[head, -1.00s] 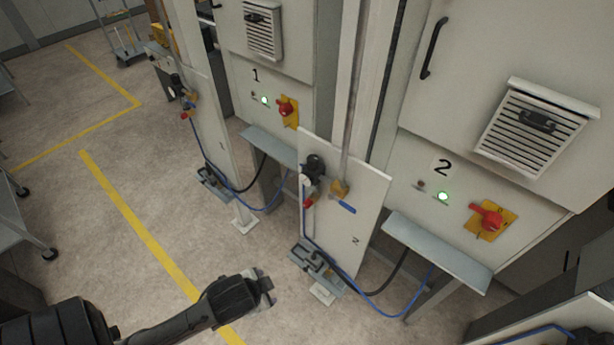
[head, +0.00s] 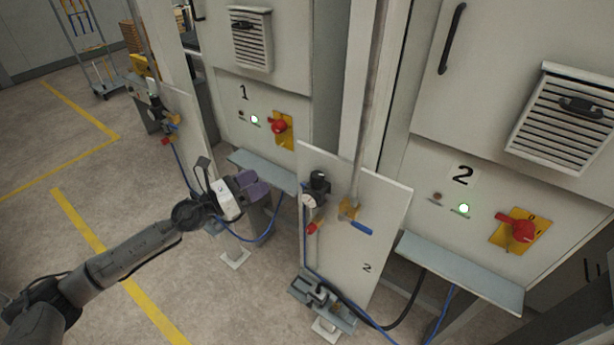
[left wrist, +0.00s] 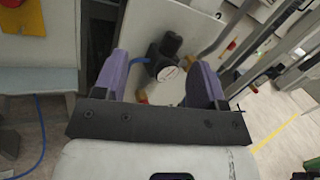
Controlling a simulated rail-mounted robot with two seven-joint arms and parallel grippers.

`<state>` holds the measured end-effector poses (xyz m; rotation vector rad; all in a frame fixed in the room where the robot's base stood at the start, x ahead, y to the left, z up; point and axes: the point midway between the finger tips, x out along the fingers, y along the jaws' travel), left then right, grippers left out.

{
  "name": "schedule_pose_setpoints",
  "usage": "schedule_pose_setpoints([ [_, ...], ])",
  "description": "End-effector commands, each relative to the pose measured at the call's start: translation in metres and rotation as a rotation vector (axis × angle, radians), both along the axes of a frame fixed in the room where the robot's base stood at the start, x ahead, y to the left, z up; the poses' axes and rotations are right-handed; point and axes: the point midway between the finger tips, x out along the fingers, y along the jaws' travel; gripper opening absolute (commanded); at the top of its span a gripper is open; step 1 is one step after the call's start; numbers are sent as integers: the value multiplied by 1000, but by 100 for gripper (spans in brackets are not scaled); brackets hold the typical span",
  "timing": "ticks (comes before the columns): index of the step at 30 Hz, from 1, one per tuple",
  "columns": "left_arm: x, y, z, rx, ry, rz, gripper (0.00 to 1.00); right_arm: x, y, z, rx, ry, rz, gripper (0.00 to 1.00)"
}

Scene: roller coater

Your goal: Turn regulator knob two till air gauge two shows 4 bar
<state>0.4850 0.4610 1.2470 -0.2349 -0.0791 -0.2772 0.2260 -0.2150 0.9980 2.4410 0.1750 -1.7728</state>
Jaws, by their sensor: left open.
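Regulator knob two (head: 319,181) is a black knob on top of the regulator on the upright white panel marked 2 (head: 366,268). Air gauge two (head: 309,200) is a small round white dial just below it; its needle is too small to read. My left gripper (head: 256,186), with purple fingers, is open and empty to the left of the knob, apart from it. In the left wrist view, the black regulator (left wrist: 165,50) and the pale gauge (left wrist: 168,73) show beyond and between the open fingers (left wrist: 160,62). My right gripper is out of view.
A blue-handled valve (head: 357,226) and a red fitting (head: 313,228) sit beside the regulator. A grey shelf (head: 460,268) juts from cabinet 2. A pedal (head: 320,295) and hoses are below the panel. Station 1's panel (head: 185,120) stands behind my left arm. Open floor lies left.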

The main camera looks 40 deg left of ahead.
Motion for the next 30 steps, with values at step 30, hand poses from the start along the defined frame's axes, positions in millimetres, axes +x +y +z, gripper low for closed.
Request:
schedule_pose_setpoints([
  [30, 73, -56, -14, 245, 28, -124, 65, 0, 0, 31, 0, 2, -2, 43],
])
